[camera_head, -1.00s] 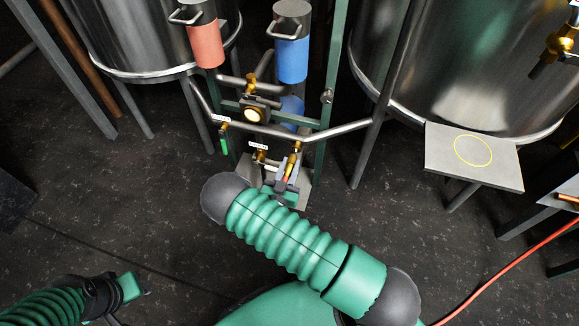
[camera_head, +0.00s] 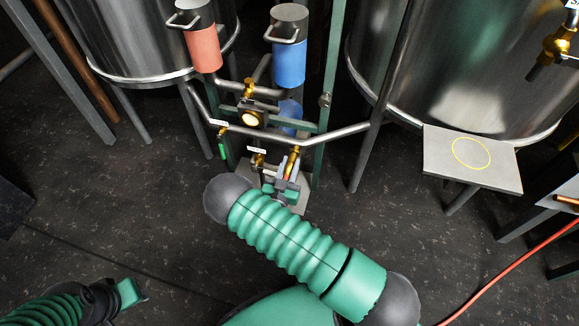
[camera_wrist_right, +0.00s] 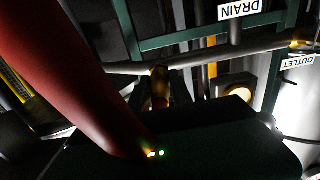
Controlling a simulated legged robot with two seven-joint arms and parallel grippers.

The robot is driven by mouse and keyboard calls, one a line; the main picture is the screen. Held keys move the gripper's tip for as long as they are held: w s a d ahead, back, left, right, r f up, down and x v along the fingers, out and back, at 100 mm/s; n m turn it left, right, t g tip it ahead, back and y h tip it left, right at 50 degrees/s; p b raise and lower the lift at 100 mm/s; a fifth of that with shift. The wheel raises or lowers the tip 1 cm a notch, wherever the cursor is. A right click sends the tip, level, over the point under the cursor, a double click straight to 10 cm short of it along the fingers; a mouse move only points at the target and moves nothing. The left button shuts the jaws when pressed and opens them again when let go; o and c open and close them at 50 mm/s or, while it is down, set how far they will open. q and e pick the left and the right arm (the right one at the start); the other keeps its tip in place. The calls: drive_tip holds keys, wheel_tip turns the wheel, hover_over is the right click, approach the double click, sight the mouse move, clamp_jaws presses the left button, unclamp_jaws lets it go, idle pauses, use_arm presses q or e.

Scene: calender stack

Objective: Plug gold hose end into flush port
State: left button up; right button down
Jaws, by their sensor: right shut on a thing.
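My right gripper (camera_head: 284,188) is low at the pipe frame, just below a gold fitting (camera_head: 293,160) that hangs from the sloping steel pipe. It is shut on the hose end, which is mostly hidden between the fingers. In the right wrist view a dark red hose (camera_wrist_right: 75,80) runs down to the gripper. Gold metal (camera_wrist_right: 160,82) shows there between the dark fingers, in line with the pipe; I cannot tell where hose end and port meet. No flush label is readable. My left gripper (camera_head: 130,292) is at the lower left, away from the pipes; its finger gap is unclear.
A drain label (camera_wrist_right: 240,10) and an outlet label (camera_wrist_right: 299,62) show upside down in the wrist view. A gold drain valve (camera_head: 258,160) sits close left of my right gripper. Red (camera_head: 204,47) and blue (camera_head: 290,55) cylinders stand above. Steel tanks flank the frame.

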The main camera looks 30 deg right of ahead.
sight(286, 176)
drive_tip(key=shift+w+d, duration=0.15)
drive_tip(key=shift+d, duration=0.05)
drive_tip(key=c, duration=0.8)
unclamp_jaws()
drive_tip(key=shift+o, duration=0.2)
drive_tip(key=shift+p+v, duration=0.35)
drive_tip(key=shift+v, duration=1.05)
drive_tip(key=shift+p+v, duration=0.35)
drive_tip(key=shift+v, duration=1.8)
drive_tip(key=shift+w, duration=0.1)
